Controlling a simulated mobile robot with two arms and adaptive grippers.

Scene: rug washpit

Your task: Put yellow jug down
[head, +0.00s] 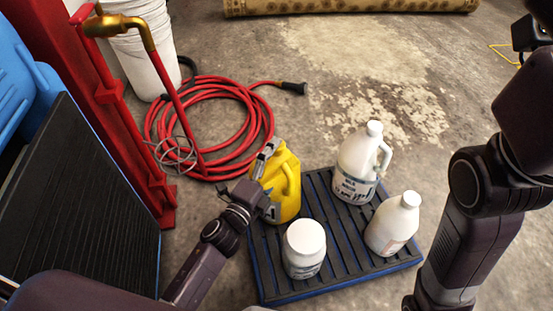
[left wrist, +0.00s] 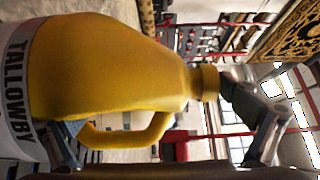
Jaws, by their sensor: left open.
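The yellow jug (head: 287,180) stands at the back left of the dark slatted pallet (head: 327,205), with its handle toward the right. My left gripper (head: 262,180) is at the jug's left side, open. In the left wrist view the jug (left wrist: 115,70) fills the left and middle, its label reading TALLOWBY. One finger shows low beside the body and the other beyond the cap, with the jug between them. I cannot tell whether either finger touches it. The jug's base is partly hidden by my gripper.
A white jug with a handle (head: 358,165), another white jug (head: 393,225) and a white lidded tub (head: 304,248) stand on the pallet. A coiled red hose (head: 262,125) lies behind, a white bucket (head: 140,60) at the back left. The pallet's middle slats are bare.

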